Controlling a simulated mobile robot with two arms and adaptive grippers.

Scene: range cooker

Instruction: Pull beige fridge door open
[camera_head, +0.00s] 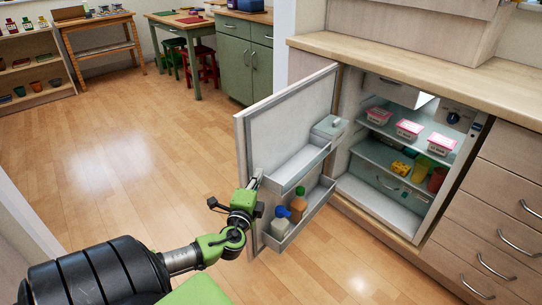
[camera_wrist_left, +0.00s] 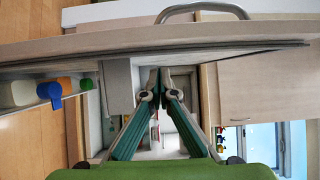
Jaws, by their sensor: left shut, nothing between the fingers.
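The beige fridge door (camera_head: 287,110) stands wide open in the head view, its white inner side with two door shelves facing right. Its metal handle (camera_wrist_left: 203,11) shows on the outer side at the top of the left wrist view, where the door's edge (camera_wrist_left: 150,40) crosses the picture. My left gripper (camera_head: 254,182) is at the door's free edge, beside the door shelves. In the left wrist view its fingertips (camera_wrist_left: 162,80) are together and empty, by the door's inner side, away from the handle. I cannot tell whether they touch the door. My right gripper is not in view.
The open fridge compartment (camera_head: 385,190) holds white tubs and cups on glass shelves. Bottles (camera_head: 297,205) stand in the lower door shelf. Wooden drawers (camera_head: 510,205) adjoin on the right, under the worktop (camera_head: 400,66). The wooden floor (camera_head: 120,150) left of the door is clear.

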